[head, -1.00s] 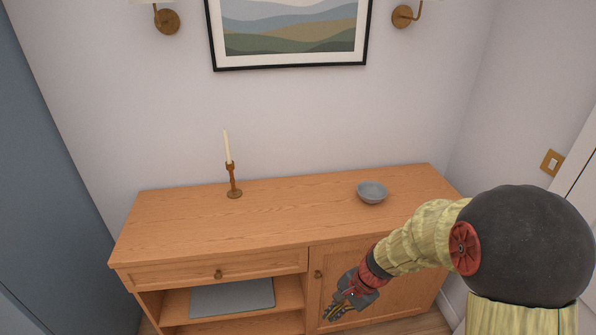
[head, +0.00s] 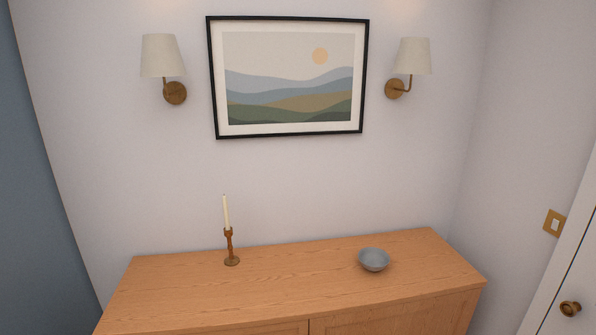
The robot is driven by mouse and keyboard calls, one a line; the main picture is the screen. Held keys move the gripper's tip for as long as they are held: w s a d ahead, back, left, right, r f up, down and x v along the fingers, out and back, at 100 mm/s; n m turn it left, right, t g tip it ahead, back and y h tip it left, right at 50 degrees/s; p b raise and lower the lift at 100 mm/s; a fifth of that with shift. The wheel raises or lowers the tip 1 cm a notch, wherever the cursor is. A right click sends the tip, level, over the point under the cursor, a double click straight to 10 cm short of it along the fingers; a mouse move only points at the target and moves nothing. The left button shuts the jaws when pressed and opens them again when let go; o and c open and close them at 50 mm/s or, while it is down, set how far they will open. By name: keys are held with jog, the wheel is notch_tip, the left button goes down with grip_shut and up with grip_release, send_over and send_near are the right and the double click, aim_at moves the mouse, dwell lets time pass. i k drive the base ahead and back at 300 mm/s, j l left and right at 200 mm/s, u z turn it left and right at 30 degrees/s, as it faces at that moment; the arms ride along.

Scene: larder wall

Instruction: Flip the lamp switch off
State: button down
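A brass switch plate with a pale rocker, the lamp switch (head: 555,223), is on the right wall beside the white door frame. Whether its rocker is up or down is too small to tell. Two wall lamps with cream shades, the left lamp (head: 163,57) and the right lamp (head: 412,58), hang on either side of the picture. My gripper and arm are out of this view now.
A wooden sideboard (head: 290,287) stands against the back wall, bearing a candlestick (head: 231,246) and a grey bowl (head: 373,260). A framed picture (head: 212,85) hangs above. A white door (head: 575,275) with a round brass knob (head: 570,308) is at right.

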aim_at(556, 222)
jog(key=z, duration=1.4)
jog(key=i+l+u, duration=0.25)
jog(key=i+l, duration=0.2)
jog(key=l, duration=0.1)
